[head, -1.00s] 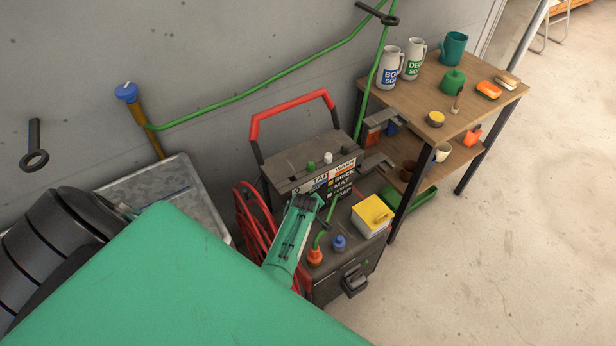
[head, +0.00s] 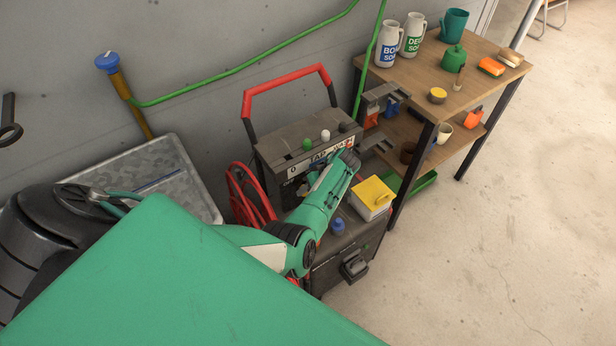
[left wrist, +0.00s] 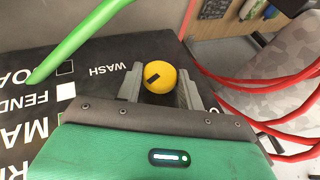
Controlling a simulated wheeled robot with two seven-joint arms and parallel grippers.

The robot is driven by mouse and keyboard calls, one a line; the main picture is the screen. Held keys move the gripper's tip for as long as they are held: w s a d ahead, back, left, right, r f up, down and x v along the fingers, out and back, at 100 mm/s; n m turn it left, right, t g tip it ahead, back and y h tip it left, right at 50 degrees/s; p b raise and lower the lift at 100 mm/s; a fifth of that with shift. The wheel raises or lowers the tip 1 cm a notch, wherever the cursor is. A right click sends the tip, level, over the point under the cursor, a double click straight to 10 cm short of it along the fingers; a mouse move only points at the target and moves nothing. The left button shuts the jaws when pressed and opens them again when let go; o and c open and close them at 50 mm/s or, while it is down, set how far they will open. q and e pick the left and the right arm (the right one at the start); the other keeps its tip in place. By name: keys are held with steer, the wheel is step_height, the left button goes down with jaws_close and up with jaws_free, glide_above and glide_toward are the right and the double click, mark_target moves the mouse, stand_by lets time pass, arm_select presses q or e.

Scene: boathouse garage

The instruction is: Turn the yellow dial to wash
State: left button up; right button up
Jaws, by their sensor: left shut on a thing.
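The yellow dial (left wrist: 160,78) sits on a dark panel (left wrist: 98,52) in the left wrist view, with the word WASH printed to its left. A short black mark on the dial lies slantwise, left of its centre; I cannot tell if it lines up exactly with WASH. My left gripper (left wrist: 160,90) is shut on the dial, one grey finger on each side. In the head view, my left arm (head: 318,205) reaches over the dark cart (head: 285,150) with the red handle, and the gripper hides the dial there. My right gripper is not in view.
On the cart are a yellow-lidded box (head: 372,190) and a blue knob (head: 337,225). A red hose (head: 238,195) is coiled at its left. A wooden table (head: 425,75) with jugs stands right. A green hose (head: 240,75) runs along the wall. The floor at right is clear.

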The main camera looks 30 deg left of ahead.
arm_select(q)
steer(key=shift+f+g+b, duration=0.15)
steer(key=shift+g+b, duration=0.15)
steer(key=shift+b, duration=0.15)
steer(key=o, duration=1)
steer(key=shift+c, duration=0.2)
steer(key=b+v, duration=0.1)
steer(key=v, duration=1.3)
steer(key=shift+f+b, duration=0.15)
steer(key=shift+b, duration=0.15)
steer(key=shift+f, duration=0.1)
